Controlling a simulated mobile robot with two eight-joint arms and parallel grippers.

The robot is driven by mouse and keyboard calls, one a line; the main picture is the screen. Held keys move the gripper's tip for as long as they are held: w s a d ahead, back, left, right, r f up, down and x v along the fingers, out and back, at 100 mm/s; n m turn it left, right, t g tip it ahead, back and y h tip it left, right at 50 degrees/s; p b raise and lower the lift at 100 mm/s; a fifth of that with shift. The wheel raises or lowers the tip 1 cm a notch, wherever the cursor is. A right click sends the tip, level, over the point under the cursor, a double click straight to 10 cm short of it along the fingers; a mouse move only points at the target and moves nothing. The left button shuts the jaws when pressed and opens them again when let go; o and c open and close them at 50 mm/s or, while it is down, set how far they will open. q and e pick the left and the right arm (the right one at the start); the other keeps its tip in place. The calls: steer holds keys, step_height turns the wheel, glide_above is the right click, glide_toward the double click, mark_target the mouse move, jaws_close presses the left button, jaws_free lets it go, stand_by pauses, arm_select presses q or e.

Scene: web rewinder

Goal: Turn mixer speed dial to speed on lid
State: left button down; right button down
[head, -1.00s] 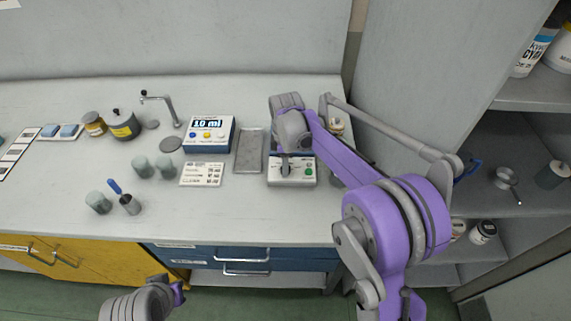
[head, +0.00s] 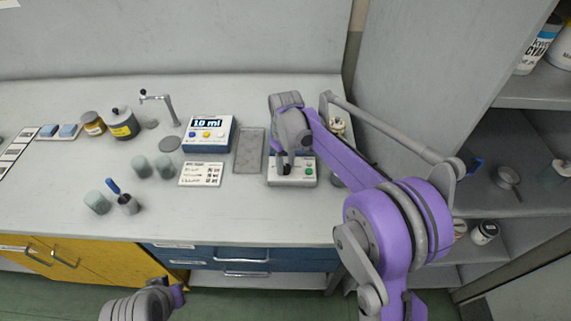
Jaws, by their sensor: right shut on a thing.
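The mixer (head: 292,180) is a grey-white box with a green button on its front panel, on the counter right of centre. My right gripper (head: 284,166) is over the left part of this panel, pointing down and shut on the speed dial, which it mostly hides. The lid with the speed on it cannot be made out for certain; a dark jar (head: 122,124) with a yellow label and a dark lid stands at the left. My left gripper (head: 178,294) is low at the bottom edge, away from the counter, and its jaws do not show clearly.
A dispenser box (head: 208,133) reading "10 ml" and a grey tray (head: 249,152) lie left of the mixer. A printed card (head: 201,174) and several grey-green cups (head: 141,166) are further left. The counter front (head: 235,215) is clear.

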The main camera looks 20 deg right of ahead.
mark_target(286, 167)
steer(key=m, duration=0.4)
steer(key=shift+m, duration=2.1)
steer(key=shift+c, duration=2.3)
jaws_free()
step_height(286, 167, up, 11)
